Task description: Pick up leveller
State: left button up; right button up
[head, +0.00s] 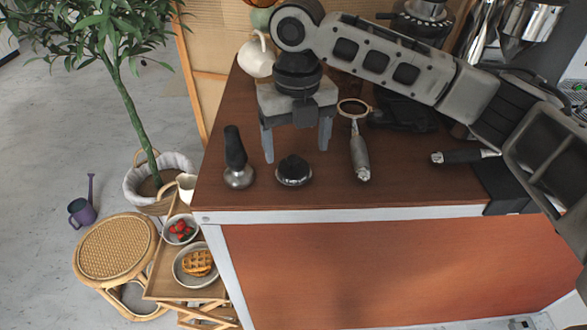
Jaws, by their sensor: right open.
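The leveller (293,172), a low round black puck with a silver base, stands on the brown cart top near its front edge. My right gripper (297,152) is open and points down just behind and above it in the picture. Its two fingers are spread apart, with nothing seen between them. I cannot tell the exact height of the fingertips over the cart top. My left gripper is not in view.
A tamper (236,158) with a dark handle stands to the left of the leveller. A portafilter (359,155) lies to the right. Another dark handle (462,156) is farther right. A white jug (256,57) stands behind my gripper. The cart's front edge (340,213) is close.

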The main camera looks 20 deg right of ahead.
aim_at(293, 158)
jog(key=f, duration=0.4)
jog(key=shift+w+a+f, duration=0.1)
jog(key=shift+a, duration=0.1)
jog(key=c, duration=1.1)
jog(key=shift+c, duration=0.2)
jog(key=shift+r, duration=0.2)
jog(key=shift+c, duration=0.2)
